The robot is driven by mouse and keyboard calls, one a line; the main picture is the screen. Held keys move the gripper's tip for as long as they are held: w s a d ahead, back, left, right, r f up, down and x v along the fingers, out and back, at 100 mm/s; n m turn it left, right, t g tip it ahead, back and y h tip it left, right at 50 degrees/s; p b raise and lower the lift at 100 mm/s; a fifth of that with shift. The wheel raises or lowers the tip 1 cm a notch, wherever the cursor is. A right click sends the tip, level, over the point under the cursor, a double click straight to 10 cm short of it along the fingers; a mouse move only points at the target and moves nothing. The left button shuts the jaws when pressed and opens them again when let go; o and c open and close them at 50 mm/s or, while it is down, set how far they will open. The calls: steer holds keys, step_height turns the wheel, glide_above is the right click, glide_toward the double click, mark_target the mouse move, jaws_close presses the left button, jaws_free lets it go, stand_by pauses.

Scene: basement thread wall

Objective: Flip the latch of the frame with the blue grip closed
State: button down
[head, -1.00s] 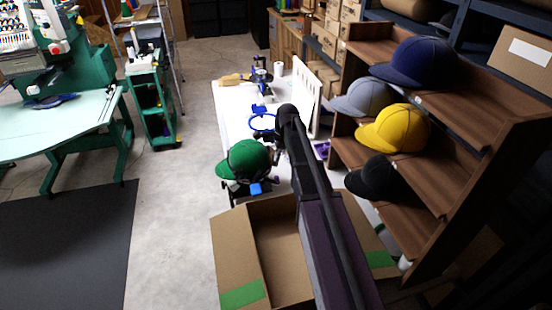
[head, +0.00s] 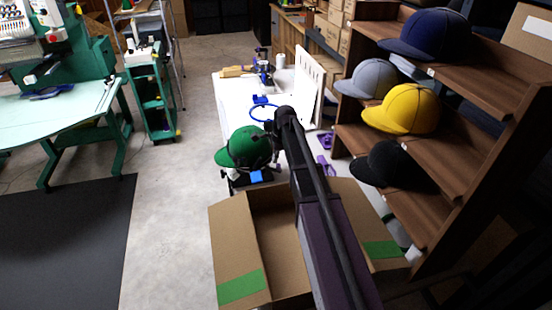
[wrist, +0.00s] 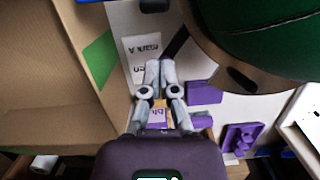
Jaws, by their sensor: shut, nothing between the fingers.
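The green cap (head: 241,148) sits at the near end of the white table in the head view, with a small blue piece (head: 256,176) just below it. A blue ring (head: 264,112) lies farther back on the table. I cannot tell which blue part is the frame's grip, and no latch can be made out. In the wrist view my gripper (wrist: 160,66) is shut and empty, left of the green cap (wrist: 268,38), above a white surface with a printed label (wrist: 141,52). The arm hides the gripper in the head view.
An open cardboard box (head: 238,245) stands in front of the table; its wall (wrist: 45,60) fills the left of the wrist view. Purple pieces (wrist: 240,138) lie right of the gripper. A wooden shelf (head: 455,160) with several caps stands on the right.

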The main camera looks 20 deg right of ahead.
mark_target(257, 163)
steer(key=shift+w+a+r+p, duration=0.1)
steer(key=shift+a+r+p, duration=0.1)
steer(key=shift+a, duration=0.4)
steer(key=shift+s+a+r+p, duration=0.15)
steer(key=shift+a+p, duration=0.1)
steer(key=shift+a, duration=0.4)
steer(key=shift+w+a+r+p, duration=0.15)
steer(key=shift+a+p, duration=0.05)
steer(key=shift+a, duration=0.4)
steer(key=shift+d, duration=0.15)
